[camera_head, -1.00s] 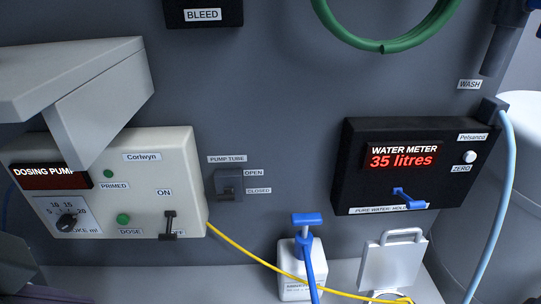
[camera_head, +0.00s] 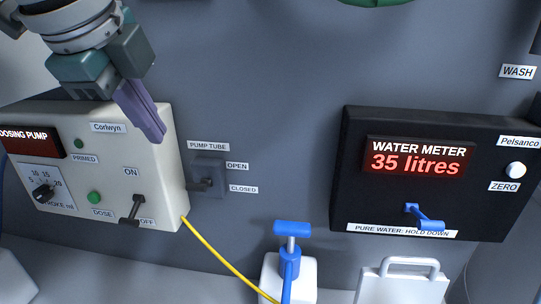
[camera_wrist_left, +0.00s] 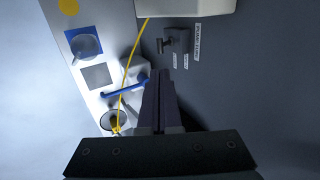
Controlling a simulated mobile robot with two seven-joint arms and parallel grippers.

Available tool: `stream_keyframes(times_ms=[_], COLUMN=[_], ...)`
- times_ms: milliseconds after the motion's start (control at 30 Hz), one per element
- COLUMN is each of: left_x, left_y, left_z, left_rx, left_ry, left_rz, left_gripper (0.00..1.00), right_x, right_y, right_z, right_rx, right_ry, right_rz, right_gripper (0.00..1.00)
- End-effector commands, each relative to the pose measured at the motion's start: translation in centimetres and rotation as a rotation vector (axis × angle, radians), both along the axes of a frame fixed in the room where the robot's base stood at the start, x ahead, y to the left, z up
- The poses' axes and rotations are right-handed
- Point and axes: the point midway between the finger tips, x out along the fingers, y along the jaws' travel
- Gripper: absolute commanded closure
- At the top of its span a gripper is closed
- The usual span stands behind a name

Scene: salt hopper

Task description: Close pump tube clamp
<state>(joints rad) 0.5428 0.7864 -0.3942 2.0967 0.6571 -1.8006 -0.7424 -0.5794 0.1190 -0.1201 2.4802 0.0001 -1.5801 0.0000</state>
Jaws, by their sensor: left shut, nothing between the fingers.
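The pump tube clamp (camera_head: 210,172) is a small grey block with a dark lever on the grey wall, right of the dosing pump. Its lever (camera_head: 199,184) sits low on the block, nearer the height of the CLOSED label than the OPEN label; I cannot tell its exact setting. The clamp also shows at the top of the left wrist view (camera_wrist_left: 176,42). My left gripper (camera_head: 157,135) is shut and empty, its purple fingers in front of the pump's upper right part. It is above and left of the clamp, apart from it. My right gripper is not in view.
The cream dosing pump (camera_head: 110,172) has a black switch (camera_head: 131,210) close to the clamp. A yellow tube (camera_head: 222,258) runs down from the pump. A blue-handled bottle (camera_head: 291,270) stands below right. The black water meter (camera_head: 360,205) is at right. Bare wall lies between.

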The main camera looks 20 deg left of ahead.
Motion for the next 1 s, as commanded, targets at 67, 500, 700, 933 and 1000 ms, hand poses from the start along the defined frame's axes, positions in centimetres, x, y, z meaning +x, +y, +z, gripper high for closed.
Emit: stream_keyframes(times_ms=[67, 500, 700, 933, 1000], left_x=[0.0, 3.3, 5.0, 6.2, 6.4], left_y=[0.0, 0.7, 1.2, 1.5, 1.5], left_z=[-0.1, -6.3, -9.4, -11.6, -12.0], left_rx=[-0.002, -0.003, -0.003, -0.001, -0.002], left_ry=[0.001, 0.006, 0.003, 0.000, -0.001], left_rz=[0.000, 0.004, 0.004, 0.003, 0.002], left_gripper=[1.00, 1.00, 1.00, 1.00, 1.00], right_x=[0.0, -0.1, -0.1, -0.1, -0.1], right_y=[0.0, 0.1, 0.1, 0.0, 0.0], right_z=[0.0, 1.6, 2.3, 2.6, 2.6], right_rx=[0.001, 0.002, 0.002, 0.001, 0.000], right_ry=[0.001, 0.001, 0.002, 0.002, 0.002], right_rz=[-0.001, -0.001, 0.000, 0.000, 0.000], right_gripper=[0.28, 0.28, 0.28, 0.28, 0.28])
